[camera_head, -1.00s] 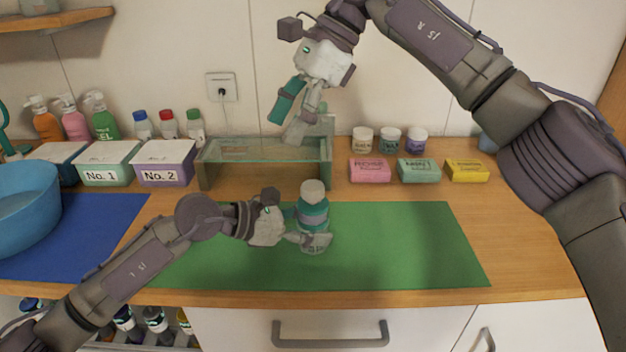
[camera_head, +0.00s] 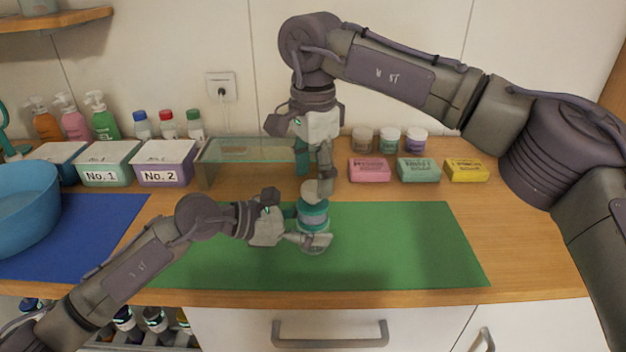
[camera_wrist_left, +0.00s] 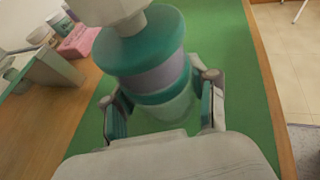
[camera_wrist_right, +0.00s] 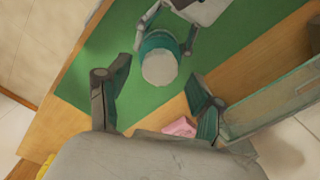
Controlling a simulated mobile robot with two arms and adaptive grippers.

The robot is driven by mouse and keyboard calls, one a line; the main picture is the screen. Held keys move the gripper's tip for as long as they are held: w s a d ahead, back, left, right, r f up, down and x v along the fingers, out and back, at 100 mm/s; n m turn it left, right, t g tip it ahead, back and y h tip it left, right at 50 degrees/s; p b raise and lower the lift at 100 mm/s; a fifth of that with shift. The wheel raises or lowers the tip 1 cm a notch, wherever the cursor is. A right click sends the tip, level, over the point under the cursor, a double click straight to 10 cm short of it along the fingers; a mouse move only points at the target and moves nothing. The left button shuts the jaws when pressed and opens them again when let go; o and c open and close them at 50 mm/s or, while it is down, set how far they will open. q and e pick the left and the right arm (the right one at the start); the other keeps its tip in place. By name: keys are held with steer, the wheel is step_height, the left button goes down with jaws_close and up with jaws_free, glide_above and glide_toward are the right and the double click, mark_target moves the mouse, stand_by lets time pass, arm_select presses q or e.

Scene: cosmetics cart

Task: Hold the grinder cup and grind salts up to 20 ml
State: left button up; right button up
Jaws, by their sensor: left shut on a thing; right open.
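The grinder (camera_head: 313,215) stands upright on the green mat (camera_head: 410,245), with a white cap, teal bands and a clear cup at the bottom. My left gripper (camera_head: 312,240) is shut around its lower part; the left wrist view shows the grinder (camera_wrist_left: 150,60) between both fingers (camera_wrist_left: 165,105). My right gripper (camera_head: 314,178) is open and points down just above and behind the white cap. In the right wrist view the cap (camera_wrist_right: 159,67) shows beyond the open fingers (camera_wrist_right: 155,100), with nothing between them. The salt level in the cup cannot be read.
A glass shelf stand (camera_head: 255,150) is close behind my right gripper. Labelled boxes (camera_head: 165,160), pump bottles and a blue bowl (camera_head: 25,205) are at left. Soap bars (camera_head: 418,170) and small jars (camera_head: 390,140) are at back right. The mat's right half is clear.

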steer(key=shift+f, duration=0.75)
steer(key=c, duration=1.2)
steer(key=shift+o, duration=0.2)
steer(key=shift+m, duration=0.3)
